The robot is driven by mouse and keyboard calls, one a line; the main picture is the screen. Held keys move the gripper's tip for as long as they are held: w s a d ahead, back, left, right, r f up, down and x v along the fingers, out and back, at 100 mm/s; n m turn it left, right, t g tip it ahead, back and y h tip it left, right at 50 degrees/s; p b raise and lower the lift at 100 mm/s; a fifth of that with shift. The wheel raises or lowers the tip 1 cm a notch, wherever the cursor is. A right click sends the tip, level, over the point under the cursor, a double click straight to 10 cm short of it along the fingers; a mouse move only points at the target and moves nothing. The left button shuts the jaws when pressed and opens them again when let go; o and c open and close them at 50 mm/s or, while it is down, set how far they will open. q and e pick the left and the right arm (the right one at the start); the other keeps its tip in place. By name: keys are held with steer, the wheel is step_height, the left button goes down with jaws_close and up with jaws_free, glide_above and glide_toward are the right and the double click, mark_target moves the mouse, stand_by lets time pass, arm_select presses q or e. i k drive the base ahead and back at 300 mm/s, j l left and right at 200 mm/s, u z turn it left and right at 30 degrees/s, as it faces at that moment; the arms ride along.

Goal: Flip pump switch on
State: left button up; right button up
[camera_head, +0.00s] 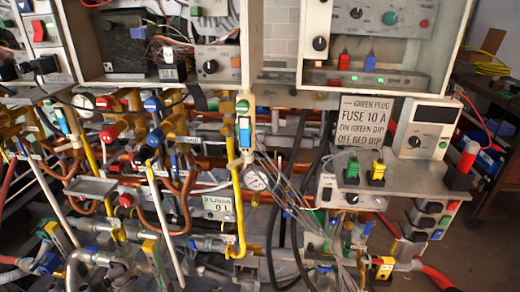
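No gripper of mine shows in the head view. No label that I can read names a pump switch, so I cannot tell which control it is. Switch-like parts in view are a red rocker switch (39,31) at the upper left, a red-topped upright part (467,158) in a black base at the right, and a black rotary knob (352,198) on the lower right panel. Another black knob (320,43) sits on the upper cabinet, and one (414,142) sits on a white box. Their on or off states cannot be told.
A sign (366,124) reads "GREEN PLUG FUSE 10 A". Green (351,170) and yellow (377,172) plugs stand on a grey panel. Pipes, valves, hoses and a round gauge (256,178) crowd the middle. Thin loose wires hang right of centre. Bare floor (470,260) shows lower right.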

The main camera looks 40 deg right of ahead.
mark_target(327, 193)
steer(key=z, duration=1.35)
steer(key=i+j+z, duration=0.1)
steer(key=z, duration=0.45)
steer(key=i+j, duration=0.15)
steer(key=k, duration=0.65)
steer(key=z, duration=0.05)
